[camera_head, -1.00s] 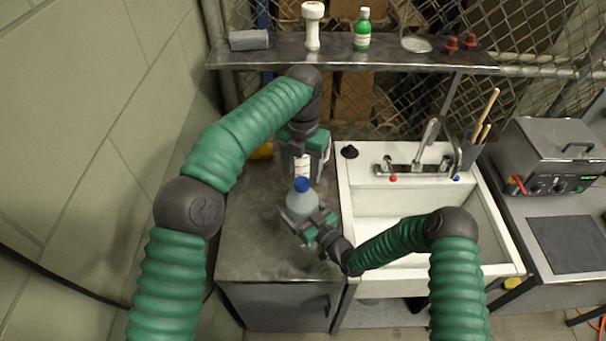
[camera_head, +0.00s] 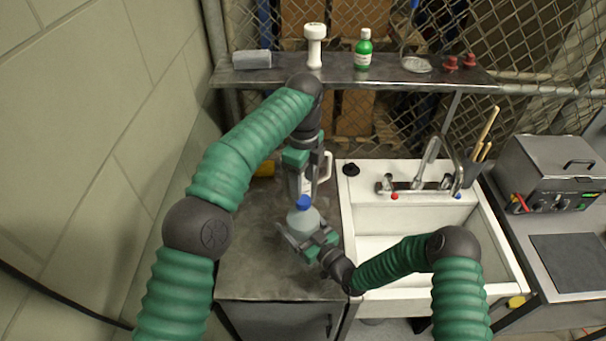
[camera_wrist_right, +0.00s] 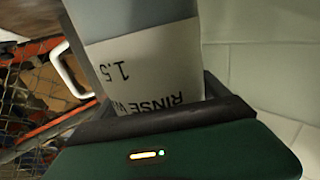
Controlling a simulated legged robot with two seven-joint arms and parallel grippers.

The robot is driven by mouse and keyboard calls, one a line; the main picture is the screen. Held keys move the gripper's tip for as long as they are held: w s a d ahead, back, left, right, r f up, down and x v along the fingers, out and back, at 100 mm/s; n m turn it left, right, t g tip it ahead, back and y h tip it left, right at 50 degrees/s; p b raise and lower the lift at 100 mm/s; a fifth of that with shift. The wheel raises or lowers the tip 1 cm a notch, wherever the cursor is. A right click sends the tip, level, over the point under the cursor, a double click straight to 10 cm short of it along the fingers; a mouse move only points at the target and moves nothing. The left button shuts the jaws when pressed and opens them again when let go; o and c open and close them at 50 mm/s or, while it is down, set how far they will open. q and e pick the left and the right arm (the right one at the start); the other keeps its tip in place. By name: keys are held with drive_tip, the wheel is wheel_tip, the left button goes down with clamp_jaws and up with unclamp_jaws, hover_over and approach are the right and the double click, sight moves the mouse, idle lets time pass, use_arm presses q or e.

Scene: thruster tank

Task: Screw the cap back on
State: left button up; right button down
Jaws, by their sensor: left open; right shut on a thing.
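A pale translucent bottle (camera_head: 303,220) stands over the counter left of the sink, with a blue cap (camera_head: 303,202) at its top. Whether the cap is threaded tight cannot be told. My right gripper (camera_head: 308,238) is shut around the bottle's body from the front right. In the right wrist view the bottle's label (camera_wrist_right: 150,75) reads "RINSE W" and "1.5" between the jaws. My left gripper (camera_head: 303,182) points down just behind and above the cap, open. Its fingertips are partly hidden, and any contact with the cap cannot be told.
A white handled jug (camera_head: 325,168) stands behind the left gripper. The sink (camera_head: 450,215) with its faucet (camera_head: 428,165) is to the right. A shelf (camera_head: 385,77) at the back holds a green bottle (camera_head: 363,52). The counter front (camera_head: 265,285) is clear.

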sight(303, 199)
use_arm(q)
drive_tip(key=n, duration=0.6)
drive_tip(key=shift+r+n, duration=0.25)
drive_tip(key=shift+n, duration=0.05)
drive_tip(key=n, duration=0.6)
drive_tip(key=shift+r, duration=0.3)
drive_tip(key=n, duration=0.6)
drive_tip(key=shift+r, duration=0.25)
drive_tip(key=n, duration=0.5)
drive_tip(key=shift+r, duration=0.2)
drive_tip(key=shift+f, duration=4)
